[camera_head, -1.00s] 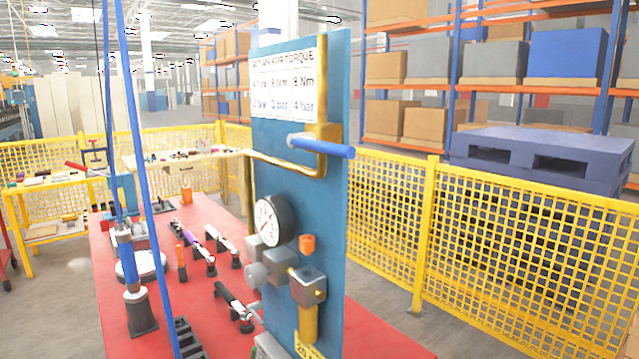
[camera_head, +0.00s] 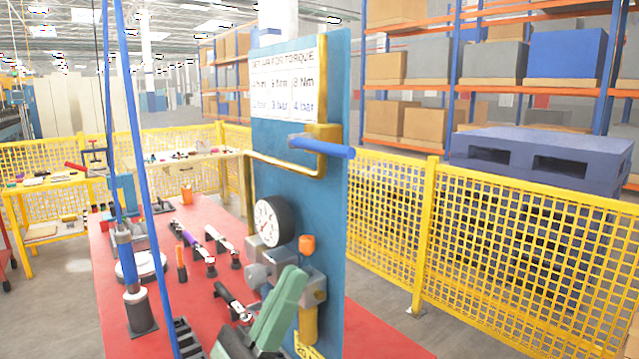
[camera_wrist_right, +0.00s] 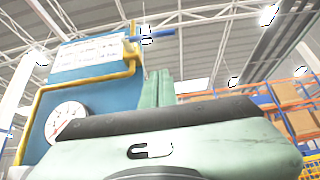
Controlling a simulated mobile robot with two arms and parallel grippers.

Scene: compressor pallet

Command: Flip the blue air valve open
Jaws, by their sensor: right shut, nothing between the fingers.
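The blue air valve lever (camera_head: 322,147) sticks out to the right, roughly horizontal, from its brass body (camera_head: 324,132) on the blue panel (camera_head: 300,195). It also shows in the right wrist view (camera_wrist_right: 157,34), above the gripper. My right gripper (camera_head: 290,272) shows green fingers low in front of the panel, well below the lever and apart from it. In the right wrist view its fingers (camera_wrist_right: 158,76) are together with nothing between them. The gripper hides part of the regulator fittings (camera_head: 313,287). My left gripper is not in view.
A pressure gauge (camera_head: 272,220) and an orange knob (camera_head: 307,243) sit on the panel below the lever. A brass pipe (camera_head: 285,164) runs left from the valve. The red table (camera_head: 200,215) holds several tools. Yellow mesh fencing (camera_head: 520,255) stands right.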

